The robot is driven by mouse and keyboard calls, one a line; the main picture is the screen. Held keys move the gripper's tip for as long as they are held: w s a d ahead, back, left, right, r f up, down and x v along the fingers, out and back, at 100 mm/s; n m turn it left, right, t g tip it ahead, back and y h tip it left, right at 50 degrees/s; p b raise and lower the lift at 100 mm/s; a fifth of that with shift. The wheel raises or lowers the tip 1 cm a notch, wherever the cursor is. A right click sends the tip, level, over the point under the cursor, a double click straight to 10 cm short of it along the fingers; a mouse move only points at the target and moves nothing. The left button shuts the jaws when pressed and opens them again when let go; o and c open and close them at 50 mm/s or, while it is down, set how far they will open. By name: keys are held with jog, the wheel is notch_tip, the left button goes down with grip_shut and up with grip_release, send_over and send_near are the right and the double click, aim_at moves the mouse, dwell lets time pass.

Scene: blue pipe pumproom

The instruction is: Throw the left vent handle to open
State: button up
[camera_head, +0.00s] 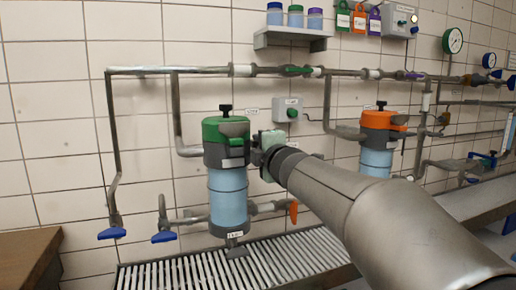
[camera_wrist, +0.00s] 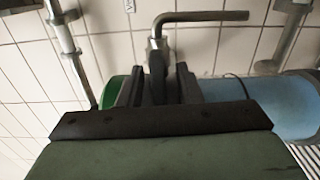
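The left filter housing has a green lid (camera_head: 224,130) and a blue bowl (camera_head: 228,200). The green lid shows at left in the wrist view (camera_wrist: 115,92), and the blue bowl at right (camera_wrist: 270,100). A dark grey vent handle (camera_wrist: 157,75) sits in front of the housing below a bent metal pipe (camera_wrist: 205,17). My gripper (camera_wrist: 160,85) has its fingers apart, one on each side of this handle. I cannot tell whether either finger touches it. In the head view my gripper (camera_head: 254,152) is at the right side of the green lid, and its fingertips are mostly hidden.
A second housing with an orange lid (camera_head: 384,120) stands to the right. Blue-handled valves (camera_head: 112,233) hang at left, and an orange handle (camera_head: 293,211) is below my wrist. A grated trough (camera_head: 190,272) runs below. A shelf with jars (camera_head: 290,33) is above.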

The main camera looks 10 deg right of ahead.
jog(key=s+d, duration=0.1)
jog(key=s, duration=0.6)
jog(key=shift+s+d+p, duration=0.15)
jog(key=shift+s+p, duration=0.1)
jog(key=shift+p, duration=0.2)
jog(key=s+d+f+m+g+h+p, duration=0.45)
jog(key=s+f+m+g+p, duration=0.4)
jog(key=m+p, duration=0.45)
jog(key=s+a+f+m+g+p, duration=0.1)
jog(key=s+f+m+g+p, duration=0.1)
jog(key=s, duration=0.5)
jog(key=s+a+f+m+g+y+p, duration=0.1)
jog(key=s+a+f+m+g+p, duration=0.1)
jog(key=s, duration=0.4)
jog(key=s+a+f+m+g+p, duration=0.2)
jog(key=s+f+g+p, duration=0.1)
jog(key=s+g, duration=0.2)
jog(key=s, duration=0.2)
jog(key=shift+s+a+f+m, duration=0.25)
jog(key=shift+s+f+m, duration=0.05)
jog(key=shift+m, duration=0.1)
